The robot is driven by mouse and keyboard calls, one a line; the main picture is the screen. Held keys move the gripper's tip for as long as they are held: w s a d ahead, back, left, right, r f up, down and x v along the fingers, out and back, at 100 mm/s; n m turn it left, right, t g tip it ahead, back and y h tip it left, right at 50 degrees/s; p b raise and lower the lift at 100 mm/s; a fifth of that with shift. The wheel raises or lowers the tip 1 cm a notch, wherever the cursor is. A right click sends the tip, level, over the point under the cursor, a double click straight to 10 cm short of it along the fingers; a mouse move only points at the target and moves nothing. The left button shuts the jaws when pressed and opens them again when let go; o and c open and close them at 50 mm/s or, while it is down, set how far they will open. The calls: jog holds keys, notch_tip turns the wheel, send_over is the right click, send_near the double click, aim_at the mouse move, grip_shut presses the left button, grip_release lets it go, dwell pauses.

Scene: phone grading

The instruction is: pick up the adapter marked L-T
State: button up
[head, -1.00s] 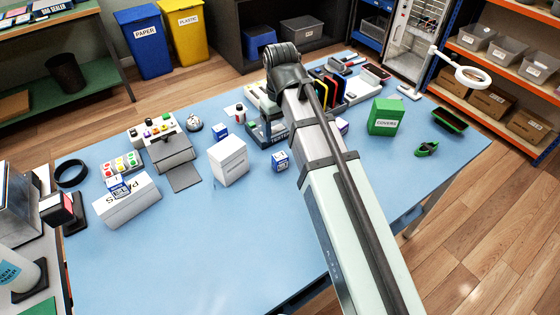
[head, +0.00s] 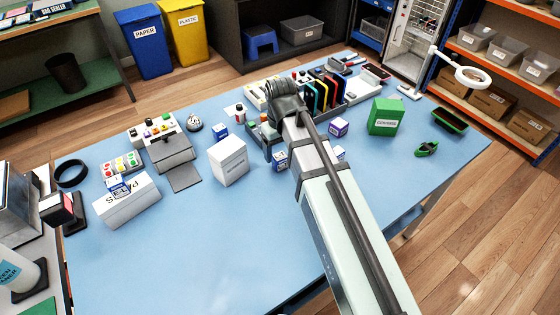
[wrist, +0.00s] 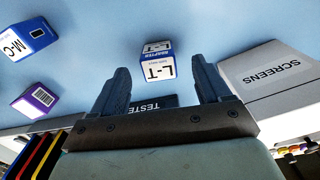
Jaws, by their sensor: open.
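The adapter marked L-T (wrist: 158,66) is a small white and blue box on the blue table. In the wrist view it lies ahead of my gripper (wrist: 158,72), centred in the gap between the two fingers. The fingers are apart and nothing is held between them. In the head view, the adapter (head: 280,160) shows just left of my arm, which partly covers it. My gripper's fingers cannot be made out clearly there, below the dark wrist. An adapter marked M-C (wrist: 27,38) and a purple and white box (wrist: 36,100) lie to the left in the wrist view.
A white box marked SCREENS (wrist: 275,80) stands close on the right in the wrist view and left of the adapter in the head view (head: 229,162). A dark tester (wrist: 152,103) shows behind the fingers. A green COVERS box (head: 385,117) stands at right. The front table is clear.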

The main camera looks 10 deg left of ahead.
aim_at(280, 156)
jog(key=shift+w+a+f, duration=0.1)
jog(key=shift+w+f, duration=0.05)
jog(key=shift+f, duration=1.05)
jog(key=shift+w+f, duration=0.15)
jog(key=shift+f, duration=1.05)
jog(key=c, duration=1)
